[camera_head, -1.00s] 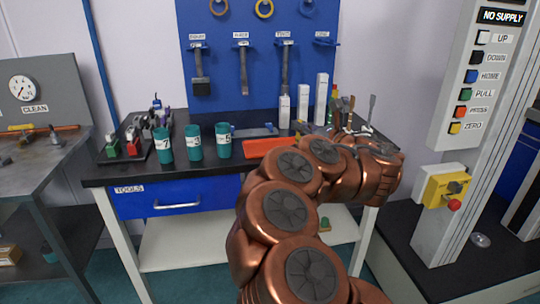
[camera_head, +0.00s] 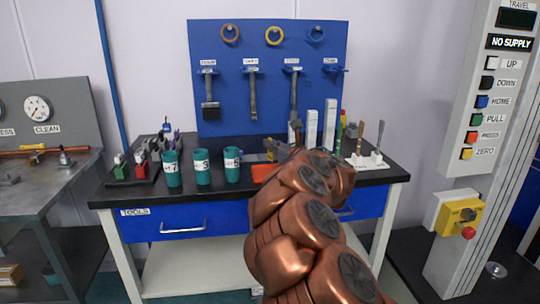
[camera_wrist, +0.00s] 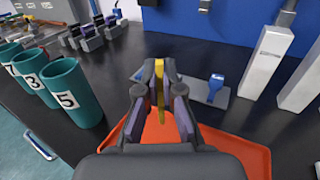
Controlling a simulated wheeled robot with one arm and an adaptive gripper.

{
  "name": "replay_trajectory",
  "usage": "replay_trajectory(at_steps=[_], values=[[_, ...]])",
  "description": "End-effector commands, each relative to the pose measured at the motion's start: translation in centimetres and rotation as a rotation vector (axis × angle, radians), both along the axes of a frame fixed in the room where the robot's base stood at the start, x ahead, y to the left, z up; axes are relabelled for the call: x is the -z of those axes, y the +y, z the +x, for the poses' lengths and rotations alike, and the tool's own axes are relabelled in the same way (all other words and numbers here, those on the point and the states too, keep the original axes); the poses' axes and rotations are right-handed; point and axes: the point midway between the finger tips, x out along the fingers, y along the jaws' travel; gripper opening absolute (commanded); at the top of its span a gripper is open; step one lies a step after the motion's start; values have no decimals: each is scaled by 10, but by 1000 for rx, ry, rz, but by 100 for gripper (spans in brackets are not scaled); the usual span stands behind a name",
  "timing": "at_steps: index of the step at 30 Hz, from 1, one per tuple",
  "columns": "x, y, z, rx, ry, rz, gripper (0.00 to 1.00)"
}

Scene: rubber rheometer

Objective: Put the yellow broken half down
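The yellow broken half (camera_wrist: 160,92) is a thin yellow strip, seen nearly edge-on between my fingers in the wrist view. My gripper (camera_wrist: 161,72) is shut on it, and the strip points away from my palm. The gripper is above the orange tray (camera_wrist: 238,150), which lies on the black bench top; I cannot tell the exact height. In the head view my copper arm reaches over the bench from the front and hides much of the tray (camera_head: 261,172).
Teal cups numbered on white labels, one marked 5 (camera_wrist: 72,92), stand left of the tray. A blue-and-grey fixture (camera_wrist: 213,90) lies just beyond it. White upright blocks (camera_wrist: 268,58) stand at the right. A blue tool board (camera_head: 225,100) rises behind the bench.

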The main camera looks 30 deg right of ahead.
Motion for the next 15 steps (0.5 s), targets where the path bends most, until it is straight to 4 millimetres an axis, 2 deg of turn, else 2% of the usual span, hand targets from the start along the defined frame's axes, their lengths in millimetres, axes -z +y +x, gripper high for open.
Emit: replay_trajectory(at_steps=[5, 12, 15], values=[[5, 1, 5, -1, 0, 3, 0], [32, 2, 5, -2, -1, 2, 0], [35, 2, 5, -2, -2, -1, 0]])
